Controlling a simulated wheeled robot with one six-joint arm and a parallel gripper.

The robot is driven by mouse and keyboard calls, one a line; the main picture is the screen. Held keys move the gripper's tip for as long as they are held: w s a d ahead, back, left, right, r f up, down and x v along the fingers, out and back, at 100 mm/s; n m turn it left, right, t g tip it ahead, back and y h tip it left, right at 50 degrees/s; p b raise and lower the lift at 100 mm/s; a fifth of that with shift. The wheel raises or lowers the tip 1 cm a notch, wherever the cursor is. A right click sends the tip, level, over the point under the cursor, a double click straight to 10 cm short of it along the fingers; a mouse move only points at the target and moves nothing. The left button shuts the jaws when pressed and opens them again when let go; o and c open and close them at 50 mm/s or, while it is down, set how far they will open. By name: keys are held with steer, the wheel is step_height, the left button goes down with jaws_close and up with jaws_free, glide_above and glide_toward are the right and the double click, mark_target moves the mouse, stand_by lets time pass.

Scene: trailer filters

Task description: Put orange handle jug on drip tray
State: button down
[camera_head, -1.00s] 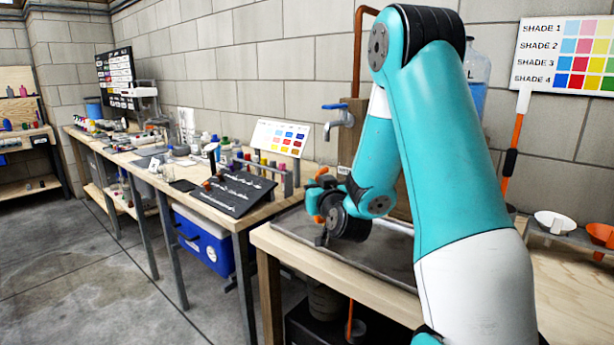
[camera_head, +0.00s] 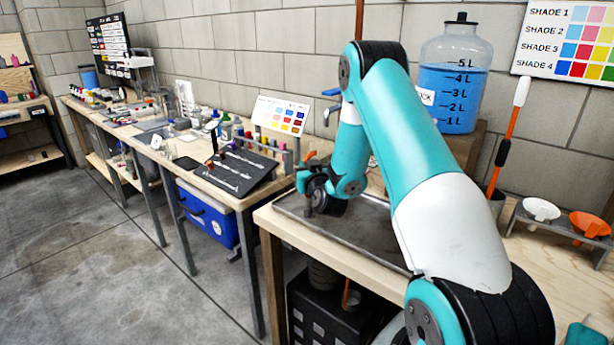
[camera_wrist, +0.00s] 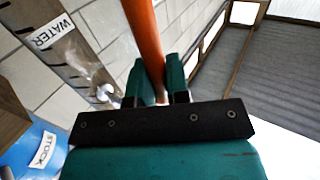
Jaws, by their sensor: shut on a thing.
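An orange handle (camera_wrist: 146,35) stands between the two fingers of my gripper (camera_wrist: 157,80) in the wrist view, and they are shut on it. The jug's body cannot be made out in either view. In the head view my gripper (camera_head: 306,187) is small, at the left end of the drip tray, with orange (camera_head: 302,181) showing beside it. The drip tray (camera_head: 375,240) is a shallow grey metal tray on the wooden bench, partly hidden by my arm. I cannot tell whether the jug touches it.
A jug of blue liquid (camera_head: 457,85) stands behind my arm. A blue tap (camera_head: 331,92) is on its left. White (camera_head: 541,209) and orange (camera_head: 590,224) funnels sit in a rack at right. A dark sloped board (camera_head: 236,170) lies on the left bench. Floor at left is clear.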

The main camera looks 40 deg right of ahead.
steer(key=shift+f, duration=0.7)
steer(key=shift+f+b, duration=0.15)
steer(key=shift+b, duration=0.2)
steer(key=c, duration=1.1)
jaws_free()
steer(key=shift+r, duration=0.2)
